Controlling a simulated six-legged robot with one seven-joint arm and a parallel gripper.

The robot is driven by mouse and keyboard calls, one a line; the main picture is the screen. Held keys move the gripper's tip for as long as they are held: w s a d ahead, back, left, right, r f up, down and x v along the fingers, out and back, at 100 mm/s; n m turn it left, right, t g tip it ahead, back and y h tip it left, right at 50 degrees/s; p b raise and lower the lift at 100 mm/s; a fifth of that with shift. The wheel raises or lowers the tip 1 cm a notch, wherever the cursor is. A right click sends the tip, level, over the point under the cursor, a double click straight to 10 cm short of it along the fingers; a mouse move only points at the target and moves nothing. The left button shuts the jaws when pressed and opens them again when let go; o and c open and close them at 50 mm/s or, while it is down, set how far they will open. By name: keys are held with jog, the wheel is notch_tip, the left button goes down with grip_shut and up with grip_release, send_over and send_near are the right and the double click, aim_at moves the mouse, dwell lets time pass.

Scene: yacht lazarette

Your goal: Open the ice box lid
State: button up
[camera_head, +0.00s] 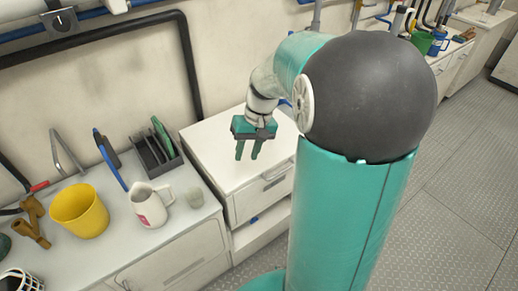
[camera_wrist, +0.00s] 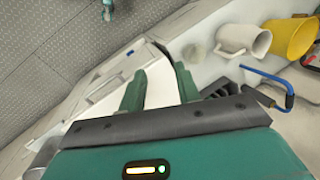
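The ice box (camera_head: 262,197) looks to be the white chest between the counter and my arm. Its flat white lid (camera_head: 210,139) lies closed on top, and a handle-like recess shows on the front face below it. My arm hides its right part. My gripper (camera_head: 248,156) hangs over the lid with its green fingers pointing down. The fingers are apart with nothing between them. In the wrist view my gripper (camera_wrist: 159,84) also shows open, with the white lid surface (camera_wrist: 161,83) between the fingers. I cannot tell how far above the lid the fingertips are.
A black pipe (camera_head: 187,50) runs along the wall behind. Open metal floor (camera_head: 458,165) lies to the right.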

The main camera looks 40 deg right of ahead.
jog(key=w+d+f+m+y, duration=0.1)
jog(key=d+f+y, duration=0.1)
jog(key=d+f, duration=0.35)
jog(key=m+t+y, duration=0.6)
jog(key=t+y, duration=0.1)
jog(key=t, duration=0.4)
send_near(282, 172)
jog(key=x, duration=1)
jog(key=shift+w+d+f, duration=0.15)
jog(key=shift+f, duration=0.1)
grip_shut()
